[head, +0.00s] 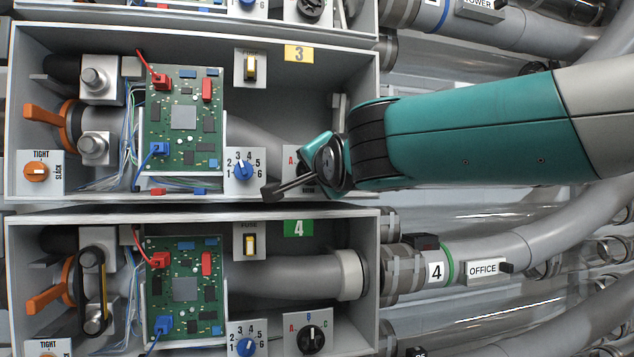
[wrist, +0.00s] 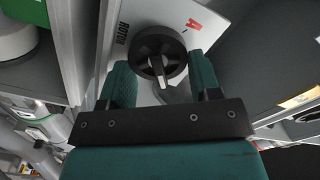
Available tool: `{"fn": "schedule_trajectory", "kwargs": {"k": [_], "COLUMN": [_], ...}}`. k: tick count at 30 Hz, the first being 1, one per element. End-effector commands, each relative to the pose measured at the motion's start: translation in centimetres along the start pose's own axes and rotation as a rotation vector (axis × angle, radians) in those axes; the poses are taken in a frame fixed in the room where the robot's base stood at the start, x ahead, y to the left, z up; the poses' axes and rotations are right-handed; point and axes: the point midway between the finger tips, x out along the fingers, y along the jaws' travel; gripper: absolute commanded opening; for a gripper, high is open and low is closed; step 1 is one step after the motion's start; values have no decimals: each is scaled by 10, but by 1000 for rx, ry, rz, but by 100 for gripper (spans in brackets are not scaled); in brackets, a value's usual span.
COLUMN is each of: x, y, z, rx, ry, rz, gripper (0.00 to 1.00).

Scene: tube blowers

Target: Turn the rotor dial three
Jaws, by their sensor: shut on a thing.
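Rotor dial three is a round black knob (wrist: 161,46) with a light pointer line, on a white plate marked ROTOR and a red A. In the wrist view it sits between the two green fingers of my gripper (wrist: 159,72), which is shut on it. The pointer runs toward the bottom of that view, away from the A; which letter it meets is hidden. In the head view my gripper (head: 318,165) is at the lower right of the box with the yellow 3 label (head: 299,54). It covers most of the dial there, leaving a bit of its plate (head: 289,158).
The same box holds a blue numbered dial (head: 243,170), a green circuit board (head: 184,118), a yellow fuse switch (head: 250,67) and an orange tight/slack dial (head: 37,171). Box 4 (head: 190,212) lies just below, with its own black rotor dial (head: 311,340).

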Motion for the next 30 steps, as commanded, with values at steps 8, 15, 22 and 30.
{"fn": "schedule_trajectory", "kwargs": {"k": [8,15,22,30], "x": [0,0,0,0], "y": [2,1,1,1], "z": [0,0,0,0], "rx": [81,97,97,95], "ry": [1,1,1,1], "rz": [1,1,1,1], "gripper": [34,34,34,64]}}
